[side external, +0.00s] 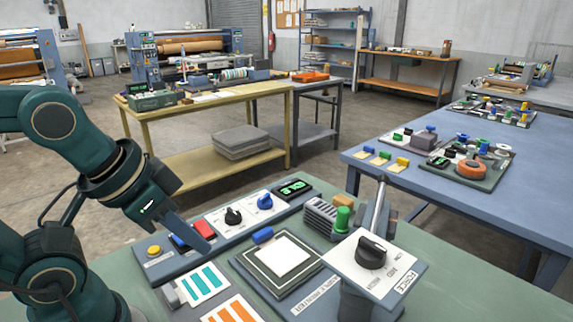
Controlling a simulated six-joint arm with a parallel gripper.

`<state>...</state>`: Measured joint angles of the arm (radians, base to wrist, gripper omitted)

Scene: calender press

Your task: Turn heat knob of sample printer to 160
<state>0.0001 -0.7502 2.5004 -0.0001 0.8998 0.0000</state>
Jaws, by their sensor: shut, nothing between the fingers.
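The sample printer has a long control panel (218,238) on the green bench. On it are a yellow button, a blue-and-red part, a small black knob (233,217), a blue knob (265,202) and a green-lit display (292,189). The knob labels and scale numbers are too small to read, so I cannot tell which is the heat knob. A larger black knob (371,252) sits on a tilted white plate at the right. My gripper (203,246) is shut and empty, pointing down over the panel's left part, left of the small black knob. It partly hides the panel; contact is unclear.
A dark-framed plate with a white pad (277,256) lies in front of the panel. Beside it are teal and orange swatch cards (203,284) and a green cylinder (342,218). A blue table (480,205) with small parts stands at the right. Air above the panel's right half is clear.

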